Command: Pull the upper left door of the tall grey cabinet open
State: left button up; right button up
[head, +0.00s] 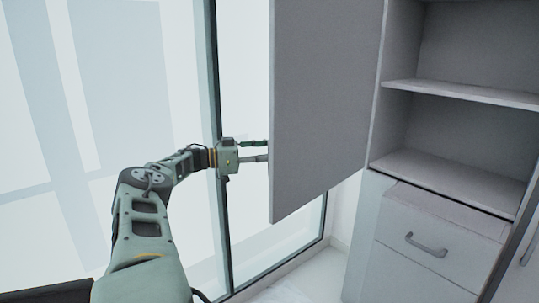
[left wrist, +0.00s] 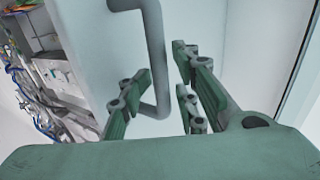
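The grey cabinet (head: 376,220) stands at the right in the head view. Its upper left door (head: 325,95) is swung wide open, leaving the shelves behind it exposed. My left gripper (head: 264,151) is at the door's left edge, its fingertips partly hidden behind the panel. In the left wrist view the door's grey bar handle (left wrist: 157,60) runs between the spread fingers of my left gripper (left wrist: 166,75). The fingers are open around the bar; I see no firm grip on it. My right gripper is not in view.
Bare shelves (head: 465,92) show inside the cabinet. A dark-framed glass wall (head: 217,75) stands close behind my left arm. Some pale floor (head: 300,275) is clear below the door.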

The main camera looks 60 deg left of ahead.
pick_arm(q)
jog(key=shift+w+d+r, duration=0.1)
jog(key=shift+w+d, duration=0.05)
jog(key=shift+w, duration=0.25)
jog(key=shift+v, duration=6.1)
